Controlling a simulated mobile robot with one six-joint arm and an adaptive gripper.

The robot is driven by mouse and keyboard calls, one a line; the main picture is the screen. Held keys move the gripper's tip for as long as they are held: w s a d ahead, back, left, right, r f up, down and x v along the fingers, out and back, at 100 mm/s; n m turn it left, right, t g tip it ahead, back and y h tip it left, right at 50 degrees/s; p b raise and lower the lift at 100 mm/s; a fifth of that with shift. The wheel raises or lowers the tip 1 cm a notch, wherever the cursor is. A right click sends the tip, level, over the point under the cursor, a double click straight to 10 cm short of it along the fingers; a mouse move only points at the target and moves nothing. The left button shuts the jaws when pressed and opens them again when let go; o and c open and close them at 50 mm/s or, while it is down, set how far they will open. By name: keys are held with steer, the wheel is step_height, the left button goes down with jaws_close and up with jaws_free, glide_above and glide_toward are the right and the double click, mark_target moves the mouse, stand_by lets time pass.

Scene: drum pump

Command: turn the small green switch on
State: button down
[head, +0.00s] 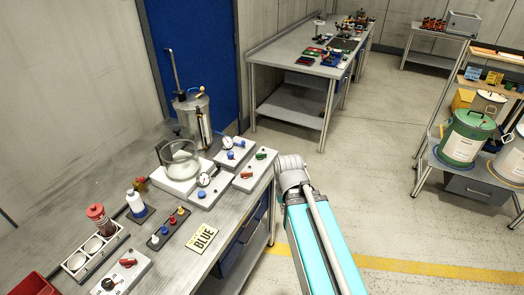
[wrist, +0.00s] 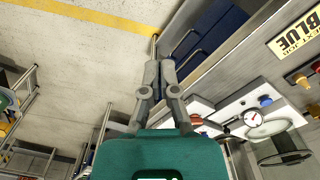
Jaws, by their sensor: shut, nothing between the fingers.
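The small green switch (head: 261,155) sits on a white box (head: 250,182) near the bench's right edge, beside a red switch (head: 246,173). In the wrist view I cannot make out the green switch; my gripper hides part of that area. My gripper (wrist: 160,64) is shut and empty, its two fingers side by side, in front of the bench edge and drawers in that view. It touches no switch that I can see. In the head view my arm rises right of the bench, and the fingers are hidden.
The bench holds a glass vessel (head: 179,160), a metal drum with a pump (head: 193,116), a dial gauge (head: 204,180), a blue-knob box (head: 236,153) and a yellow BLUE sign (head: 203,238). A shelf with a green drum (head: 463,140) stands right. The floor between is clear.

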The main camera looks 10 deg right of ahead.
steer(key=t+b, duration=0.3)
steer(key=t, duration=0.1)
glide_toward(262, 149)
step_height(262, 149, up, 4)
steer(key=shift+s+f, duration=0.1)
steer(key=shift+s, duration=0.4)
steer(key=shift+f+b, duration=0.2)
steer(key=shift+b, duration=0.1)
steer(key=b+x, duration=0.9)
steer(key=x, duration=0.1)
steer(key=shift+s+r, duration=0.2)
steer(key=shift+s, duration=1.9)
steer(key=shift+d, duration=0.1)
